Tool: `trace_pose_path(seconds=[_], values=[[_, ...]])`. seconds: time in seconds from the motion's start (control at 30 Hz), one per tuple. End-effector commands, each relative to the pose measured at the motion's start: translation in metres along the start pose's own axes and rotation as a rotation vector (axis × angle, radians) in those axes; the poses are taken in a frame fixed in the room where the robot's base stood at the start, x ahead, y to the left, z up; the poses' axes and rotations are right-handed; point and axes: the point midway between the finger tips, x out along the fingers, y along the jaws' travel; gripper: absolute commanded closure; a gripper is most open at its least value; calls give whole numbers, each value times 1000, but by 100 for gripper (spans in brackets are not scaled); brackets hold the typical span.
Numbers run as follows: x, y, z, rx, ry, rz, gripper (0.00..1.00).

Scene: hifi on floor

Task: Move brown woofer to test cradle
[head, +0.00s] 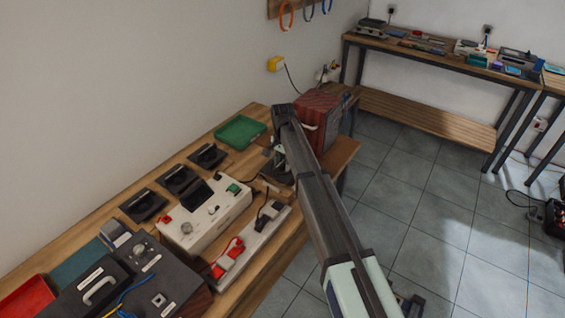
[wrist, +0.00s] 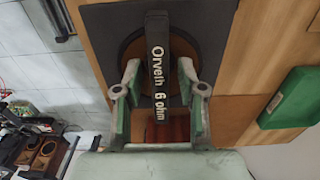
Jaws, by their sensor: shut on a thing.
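The brown woofer (wrist: 183,50) shows in the wrist view as a brown round cone on a black square plate. A black bar handle reading "Orveth 6 ohm" crosses it. My gripper (wrist: 158,75) is shut on this handle, one green-padded finger on each side. In the head view my gripper (head: 278,156) is at the bench's far end, before the red-brown cabinet; my arm hides much of the woofer there. I cannot tell whether the plate touches the wood. A white test unit (head: 205,222) with a tilted black piece on top stands mid-bench; I cannot tell which part is the test cradle.
Three black plates with handles, one (head: 180,178) in the middle, lie along the wall side. A green tray (head: 240,131) is close left of my gripper. A red-brown cabinet (head: 328,128) stands behind it.

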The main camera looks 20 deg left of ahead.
Motion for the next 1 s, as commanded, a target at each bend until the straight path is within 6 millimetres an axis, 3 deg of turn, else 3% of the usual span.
trace_pose_path(seconds=[1.0], values=[[28, 0, 0, 0, 1, -1, 100]])
